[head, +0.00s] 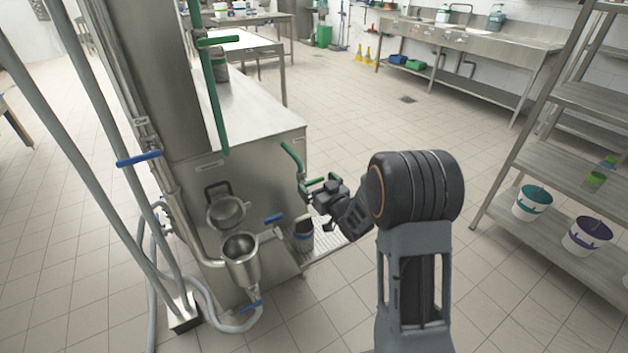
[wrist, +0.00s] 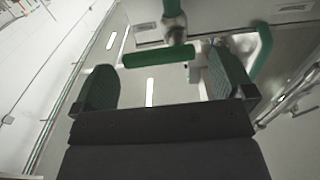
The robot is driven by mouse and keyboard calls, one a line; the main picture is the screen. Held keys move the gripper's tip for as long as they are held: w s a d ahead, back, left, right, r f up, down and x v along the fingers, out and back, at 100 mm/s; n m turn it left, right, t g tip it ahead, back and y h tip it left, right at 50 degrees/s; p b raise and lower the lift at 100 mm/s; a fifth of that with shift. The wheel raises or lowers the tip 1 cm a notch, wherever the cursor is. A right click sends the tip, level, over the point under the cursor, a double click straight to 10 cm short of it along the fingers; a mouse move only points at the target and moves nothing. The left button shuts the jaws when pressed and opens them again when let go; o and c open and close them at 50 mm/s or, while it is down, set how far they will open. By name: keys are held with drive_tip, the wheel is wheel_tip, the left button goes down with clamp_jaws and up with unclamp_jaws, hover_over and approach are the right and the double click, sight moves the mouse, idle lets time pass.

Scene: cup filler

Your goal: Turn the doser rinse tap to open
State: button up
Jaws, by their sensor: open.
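My gripper (head: 318,190) is at the side of the steel machine, level with a green curved pipe or handle (head: 293,160). In the wrist view my gripper (wrist: 165,78) is open, with a green pad on each finger. A short green bar handle (wrist: 158,56) on a metal valve stem (wrist: 174,28) lies crosswise just beyond the fingers, towards the left finger. This looks like the rinse tap. It appears apart from both pads, though depth is hard to judge. No label is readable, and in the head view my gripper partly hides this spot.
A steel funnel (head: 240,250) and blue-handled valves (head: 139,159) stand left of my gripper. A bucket (head: 303,235) stands on a grated shelf below it. A rack (head: 550,160) with white buckets is at right. The floor between is clear.

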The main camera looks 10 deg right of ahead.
drive_tip(key=shift+x, duration=1.25)
drive_tip(key=shift+c, duration=0.4)
drive_tip(key=c, duration=0.8)
